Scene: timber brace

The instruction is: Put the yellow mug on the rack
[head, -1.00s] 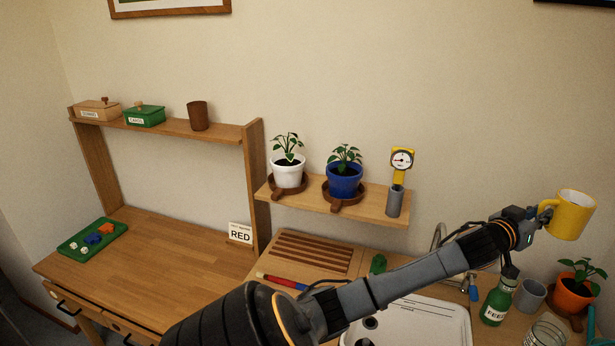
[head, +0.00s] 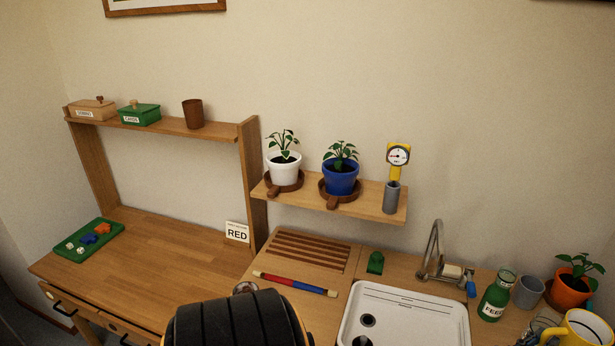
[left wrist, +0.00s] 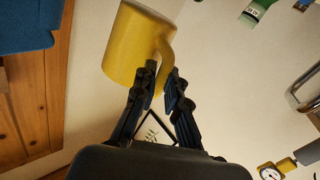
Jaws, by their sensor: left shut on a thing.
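The yellow mug (head: 588,332) is at the bottom right corner of the head view, partly cut off by the frame edge. My left gripper (head: 548,334) is beside it, only partly in view. In the left wrist view the yellow mug (left wrist: 137,50) is tilted, and the left gripper's fingers (left wrist: 163,80) are shut on its handle. The mug is held up off the surfaces. A slatted wooden rack (head: 307,251) lies flat on the counter left of the sink, with nothing on its slats. My right gripper is not in view.
A red and blue rod (head: 294,284) lies in front of the rack. The white sink (head: 405,312), tap (head: 434,250), green bottle (head: 494,298), grey cup (head: 528,292) and orange plant pot (head: 569,290) stand to the right. A shelf (head: 385,199) with potted plants hangs above.

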